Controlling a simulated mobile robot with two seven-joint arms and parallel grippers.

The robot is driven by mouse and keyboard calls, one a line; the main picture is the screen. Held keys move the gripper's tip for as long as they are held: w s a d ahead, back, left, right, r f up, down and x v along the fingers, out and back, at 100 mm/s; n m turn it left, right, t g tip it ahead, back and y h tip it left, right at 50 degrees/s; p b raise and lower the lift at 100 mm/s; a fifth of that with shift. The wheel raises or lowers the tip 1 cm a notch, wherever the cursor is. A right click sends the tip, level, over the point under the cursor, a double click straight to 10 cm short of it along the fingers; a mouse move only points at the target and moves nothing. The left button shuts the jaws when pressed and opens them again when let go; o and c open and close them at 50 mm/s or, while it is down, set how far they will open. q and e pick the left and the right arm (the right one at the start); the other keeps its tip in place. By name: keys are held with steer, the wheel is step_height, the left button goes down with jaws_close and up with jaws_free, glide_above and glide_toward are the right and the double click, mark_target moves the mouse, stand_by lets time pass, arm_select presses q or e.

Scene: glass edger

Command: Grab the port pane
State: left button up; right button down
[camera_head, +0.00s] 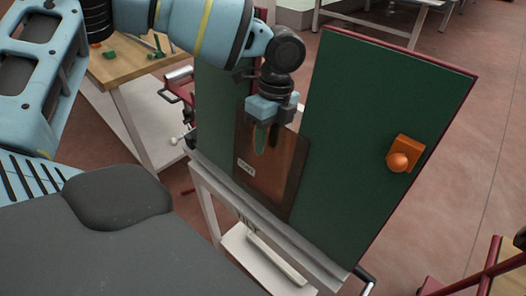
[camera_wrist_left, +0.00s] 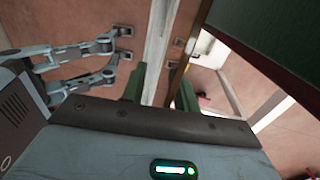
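A brown, see-through pane (camera_head: 277,181) with a small white label stands upright on a pale rail, against a dark green backing. The label's text is too small to read surely. My left gripper (camera_head: 268,135) points down at the pane's upper edge in the head view, its green fingers overlapping the upper part of the pane. In the left wrist view, the left gripper's fingers (camera_wrist_left: 161,88) are apart. A thin brown pane edge (camera_wrist_left: 187,62) runs between them, closer to the right-hand finger, with a gap to the other. My right gripper is in neither view.
The green board (camera_head: 375,110) rises right of the pane and carries an orange knob (camera_head: 398,160). The pale rail (camera_head: 225,180) runs along the front. A wooden table (camera_head: 125,66) with green pieces stands at left. Dark red framing (camera_head: 490,275) is at lower right.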

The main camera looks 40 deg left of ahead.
arm_select(q)
jaws_close()
steer(key=shift+r, duration=0.1)
stand_by(1.2)
